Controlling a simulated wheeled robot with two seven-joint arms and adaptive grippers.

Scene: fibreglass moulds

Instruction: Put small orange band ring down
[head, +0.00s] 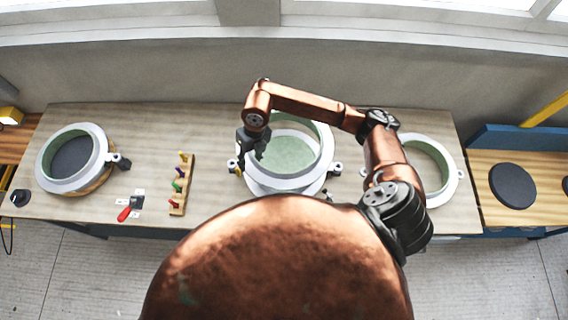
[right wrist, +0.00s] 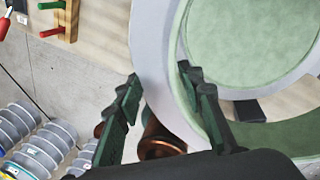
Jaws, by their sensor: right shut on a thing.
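A pale grey ring with a green inner face (head: 328,140) is at the middle of the table, over a mould with a green floor (head: 288,156). My right gripper (head: 254,154) is at its left side, pointing down, and is shut on the ring's wall. In the right wrist view the ring (right wrist: 150,60) passes between the fingers of this gripper (right wrist: 160,105). I see no orange band on it in either view. I cannot tell whether the ring touches the mould. My left gripper is out of view.
Another ring mould (head: 51,157) stands at the left and a third (head: 450,185) at the right. A wooden rack with coloured pegs (head: 178,207) and a red-handled tool (head: 125,214) lie between the left and middle ones. A black disc (head: 513,187) lies on the right-hand bench.

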